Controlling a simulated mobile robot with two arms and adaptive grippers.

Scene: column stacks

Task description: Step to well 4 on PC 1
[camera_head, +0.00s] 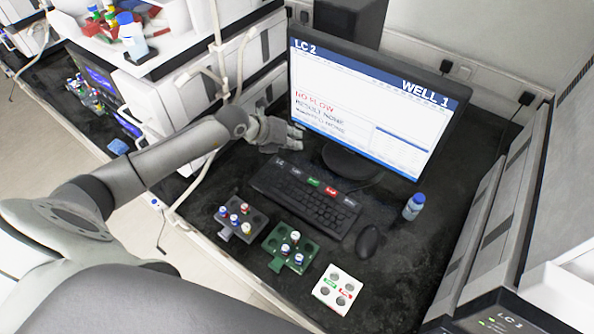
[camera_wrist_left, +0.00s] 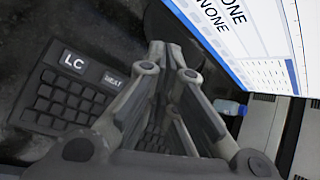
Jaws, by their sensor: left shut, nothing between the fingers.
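The monitor (camera_head: 372,105) stands at the back of the dark bench and reads "LC 2" at top left and "WELL 1" at top right. Red "NO FLOW" and smaller lines show below. It also shows in the left wrist view (camera_wrist_left: 262,45). The black keyboard (camera_head: 300,200) lies in front, with labelled grey, green and red keys along its far edge. In the left wrist view a key reads "LC" (camera_wrist_left: 74,62); the label beside it is hard to read. My left gripper (camera_head: 299,135) is shut and empty, above the bench at the keyboard's far left end.
A mouse (camera_head: 368,241) and blue-capped bottle (camera_head: 413,207) are right of the keyboard. A grey vial rack (camera_head: 257,219), green vial rack (camera_head: 309,249) and white block (camera_head: 337,290) sit in front. Instrument stacks flank the bench. A white tube (camera_head: 200,180) hangs at left.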

